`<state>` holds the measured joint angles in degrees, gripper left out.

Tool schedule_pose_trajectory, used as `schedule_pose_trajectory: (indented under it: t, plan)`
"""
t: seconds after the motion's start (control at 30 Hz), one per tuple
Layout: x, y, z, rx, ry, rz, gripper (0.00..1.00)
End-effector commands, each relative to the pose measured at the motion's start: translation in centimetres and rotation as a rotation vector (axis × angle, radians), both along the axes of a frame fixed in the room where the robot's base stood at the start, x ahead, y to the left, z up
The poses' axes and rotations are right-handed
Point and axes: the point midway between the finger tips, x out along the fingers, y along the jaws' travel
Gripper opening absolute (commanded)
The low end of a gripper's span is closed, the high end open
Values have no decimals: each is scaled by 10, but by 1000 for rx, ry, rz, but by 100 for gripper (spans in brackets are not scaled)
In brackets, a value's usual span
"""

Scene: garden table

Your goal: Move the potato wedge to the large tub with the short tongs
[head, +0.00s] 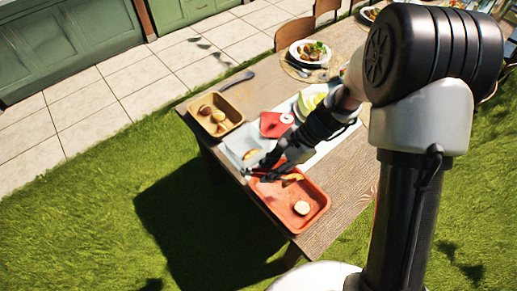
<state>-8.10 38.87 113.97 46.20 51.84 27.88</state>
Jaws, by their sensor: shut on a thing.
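My gripper (279,163) is over the near part of the table, above the edge between a red tray and a pale grey tub. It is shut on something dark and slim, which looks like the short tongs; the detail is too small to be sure. An orange-yellow piece, which looks like the potato wedge (293,177), shows at the far end of the red tray (316,193), close beside the gripper. The pale grey tub (229,143) stands left of the gripper with a small piece inside. A tan tub (208,128) with brown round pieces stands farther left. I cannot tell which tub is the large one.
A pale round piece (302,207) lies in the red tray. A red cloth or packet (270,124) lies behind the grey tub. A dark-handled utensil (238,81) lies near the table's left end. A plate of food (310,51) stands farther back. Grass surrounds the table.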

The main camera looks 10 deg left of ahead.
Motion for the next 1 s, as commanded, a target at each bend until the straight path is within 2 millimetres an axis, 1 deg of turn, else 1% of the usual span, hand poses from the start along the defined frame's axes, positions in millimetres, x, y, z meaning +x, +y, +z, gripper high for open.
schedule_pose_trajectory:
  t: [0.17,0.27,0.47,0.6,0.7,0.8,1.0]
  plan:
    - [18,-16,12,1,-4,-161,0]
    - [34,-31,24,2,-5,-320,0]
    - [67,-70,55,2,-6,-715,0]
    - [86,-102,81,3,-8,-1005,0]
    - [95,-124,99,4,-9,-1197,0]
    - [101,-142,114,4,-9,-1351,0]
    - [107,-170,137,3,-8,-1575,0]
